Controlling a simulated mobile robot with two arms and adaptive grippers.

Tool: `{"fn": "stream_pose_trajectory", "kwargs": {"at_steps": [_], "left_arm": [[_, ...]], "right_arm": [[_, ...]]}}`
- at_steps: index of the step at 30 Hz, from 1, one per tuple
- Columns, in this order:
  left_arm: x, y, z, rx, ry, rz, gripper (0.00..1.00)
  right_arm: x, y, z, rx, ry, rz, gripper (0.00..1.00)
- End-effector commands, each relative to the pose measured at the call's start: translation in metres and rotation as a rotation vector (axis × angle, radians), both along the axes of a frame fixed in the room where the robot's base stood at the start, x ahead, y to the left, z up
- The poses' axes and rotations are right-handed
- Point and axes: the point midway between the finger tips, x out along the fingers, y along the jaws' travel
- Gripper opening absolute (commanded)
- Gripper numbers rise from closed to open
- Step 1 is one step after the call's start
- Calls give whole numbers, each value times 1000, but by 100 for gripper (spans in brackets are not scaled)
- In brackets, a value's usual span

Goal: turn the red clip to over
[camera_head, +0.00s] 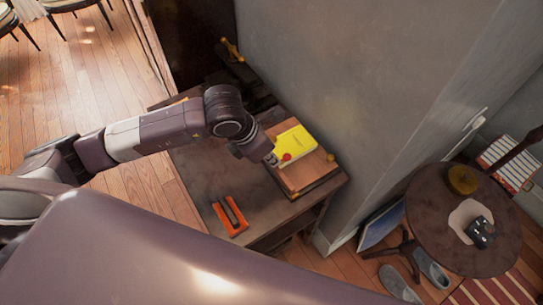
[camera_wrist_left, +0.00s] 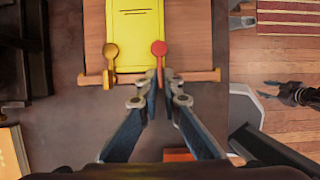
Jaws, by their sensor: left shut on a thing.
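The red clip (camera_wrist_left: 158,48) is on the wooden board (camera_wrist_left: 190,50), its round head over the lower right part of the yellow pad (camera_wrist_left: 135,25). It also shows in the head view (camera_head: 286,156). My left gripper (camera_wrist_left: 161,92) is shut on the red clip's lower end, which its fingertips partly hide; in the head view it is at the board (camera_head: 268,151). A yellow clip (camera_wrist_left: 110,52) lies over the pad's left side. My right gripper (camera_wrist_left: 268,90) shows small at the right of the wrist view, its fingers apart and empty.
An orange tool (camera_head: 224,221) lies on the low table (camera_head: 205,175) in front of the board. A grey wall (camera_head: 330,80) rises behind. A round table (camera_head: 430,195) stands at the right. Slippers (camera_head: 395,282) lie on the floor below it.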

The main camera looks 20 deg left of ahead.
Motion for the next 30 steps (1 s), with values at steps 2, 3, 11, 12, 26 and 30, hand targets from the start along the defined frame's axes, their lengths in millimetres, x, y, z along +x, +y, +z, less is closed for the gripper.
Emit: {"fn": "stream_pose_trajectory", "kwargs": {"at_steps": [2,3,11,12,26,30], "left_arm": [[2,1,2,-1,-6,3,9],[2,1,2,0,-5,3,13],[1,0,1,0,-2,0,23],[1,0,1,0,-1,0,23],[-17,15,59,0,-6,0,23],[-26,21,84,0,-6,1,23]], "right_arm": [[0,0,0,0,0,0,40],[0,0,0,0,0,0,40],[0,0,0,0,0,0,40],[0,0,0,0,0,0,40],[-1,0,0,0,1,0,40],[0,0,0,0,1,0,40]]}}
